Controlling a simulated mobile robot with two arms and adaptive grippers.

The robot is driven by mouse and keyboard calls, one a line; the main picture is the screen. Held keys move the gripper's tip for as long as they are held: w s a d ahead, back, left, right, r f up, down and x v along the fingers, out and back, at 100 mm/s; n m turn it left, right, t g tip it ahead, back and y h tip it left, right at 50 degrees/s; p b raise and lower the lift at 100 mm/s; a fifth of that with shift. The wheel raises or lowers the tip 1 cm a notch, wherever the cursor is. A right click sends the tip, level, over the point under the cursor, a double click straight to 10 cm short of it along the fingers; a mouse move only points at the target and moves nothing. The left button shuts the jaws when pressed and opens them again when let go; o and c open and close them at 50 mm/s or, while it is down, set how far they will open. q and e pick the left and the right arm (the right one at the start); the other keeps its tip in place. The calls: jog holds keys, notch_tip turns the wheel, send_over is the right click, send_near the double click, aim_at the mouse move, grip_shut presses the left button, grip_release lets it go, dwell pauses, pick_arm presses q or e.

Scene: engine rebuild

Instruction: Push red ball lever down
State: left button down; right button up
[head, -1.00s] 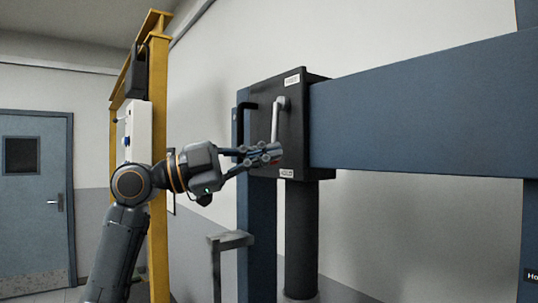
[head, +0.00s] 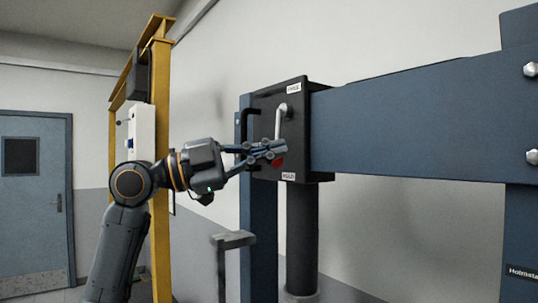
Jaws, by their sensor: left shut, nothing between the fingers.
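The lever (head: 280,124) is a pale metal rod on the front of a black box (head: 297,145). It hangs downward from its bent top end. A red ball (head: 279,162) shows at its lower end, partly hidden behind my fingers. My left gripper (head: 283,149) reaches in from the left, shut and empty, with its fingertips in front of the lever just above the ball. I cannot tell whether they touch it. My right gripper is not in view.
The box sits on a blue press frame (head: 410,122) with a dark cylinder (head: 302,240) below. A black handle (head: 246,121) and a small grey ledge (head: 233,240) are near my arm. A yellow frame (head: 160,110) stands behind it.

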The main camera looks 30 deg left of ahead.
pick_arm(q)
jog(key=b+v, duration=0.2)
jog(key=v, duration=0.6)
jog(key=shift+w+a+r+b, duration=0.15)
jog(key=shift+w+a+b, duration=0.05)
jog(key=shift+a+b, duration=0.2)
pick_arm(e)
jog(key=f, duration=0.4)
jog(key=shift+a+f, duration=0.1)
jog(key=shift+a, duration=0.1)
pick_arm(q)
jog(key=shift+s, duration=0.1)
